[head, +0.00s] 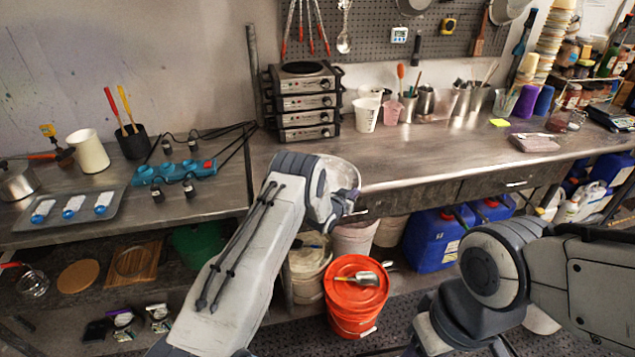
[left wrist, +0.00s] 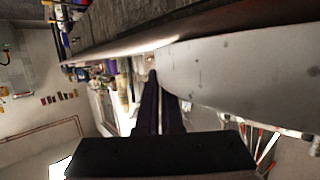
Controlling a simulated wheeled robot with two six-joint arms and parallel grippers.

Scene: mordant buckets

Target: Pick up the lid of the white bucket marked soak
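A white bucket (head: 309,288) under the counter shows a tan inside and seems open. Another white bucket (head: 352,240) is partly hidden behind my gripper. I cannot read any soak mark. My right gripper is out of view.
An orange bucket (head: 352,322) with a metal scoop (head: 357,279) on its lid stands in front. Blue jugs (head: 436,238) stand to the right under the steel counter (head: 400,165). Stacked hot plates (head: 304,100) and pale cups (head: 366,114) are on the counter.

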